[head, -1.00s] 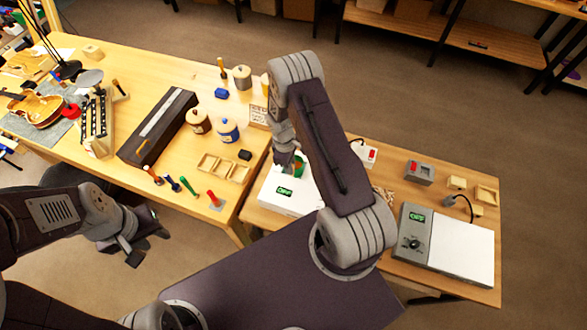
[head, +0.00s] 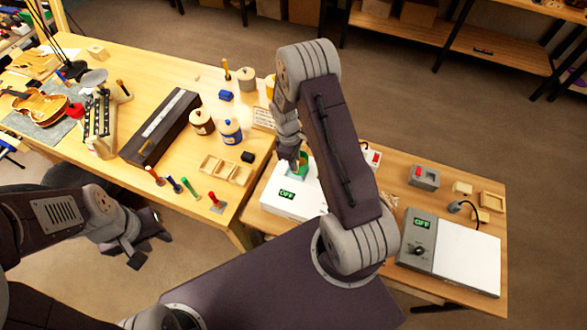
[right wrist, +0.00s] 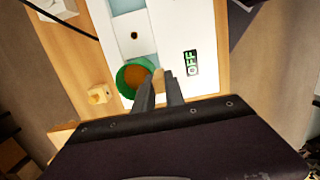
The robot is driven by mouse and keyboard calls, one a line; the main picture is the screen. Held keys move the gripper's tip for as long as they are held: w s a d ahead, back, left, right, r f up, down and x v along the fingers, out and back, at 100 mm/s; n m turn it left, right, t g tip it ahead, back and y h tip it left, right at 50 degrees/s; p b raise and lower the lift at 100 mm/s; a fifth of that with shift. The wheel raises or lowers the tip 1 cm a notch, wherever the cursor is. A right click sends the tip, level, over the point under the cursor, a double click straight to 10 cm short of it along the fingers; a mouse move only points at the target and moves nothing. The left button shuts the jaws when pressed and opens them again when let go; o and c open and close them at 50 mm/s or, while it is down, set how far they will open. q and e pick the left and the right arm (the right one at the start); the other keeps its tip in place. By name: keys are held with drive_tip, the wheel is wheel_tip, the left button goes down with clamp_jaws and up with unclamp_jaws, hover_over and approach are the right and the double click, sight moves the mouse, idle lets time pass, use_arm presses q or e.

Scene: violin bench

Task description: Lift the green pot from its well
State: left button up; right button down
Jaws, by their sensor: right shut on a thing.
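The green pot (head: 302,168) is at the back of the white heater box (head: 278,200), partly hidden by my right gripper (head: 297,166). In the right wrist view the round green pot (right wrist: 121,78) holds something orange-brown. My right gripper's fingers (right wrist: 160,82) are close together at the pot's side, shut on a tan piece there that looks like its handle. More of the pot's green wall shows above the box, but I cannot tell how far its base is from the well. My left gripper (head: 140,255) hangs left of the benches; its jaw gap is unclear.
The box's display (head: 287,195) reads OFF. A second grey and white unit (head: 465,258) stands at right, also OFF. A small grey box with a red button (head: 424,177) is behind it. Jars, several coloured-handled tools and a wooden tray (head: 226,170) are on the left bench.

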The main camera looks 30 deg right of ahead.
drive_tip(key=s+d+r+b, duration=0.2)
drive_tip(key=s+d+r, duration=0.4)
drive_tip(key=s+d, duration=0.1)
drive_tip(key=shift+s+r, duration=0.25)
drive_tip(key=shift+s, duration=0.65)
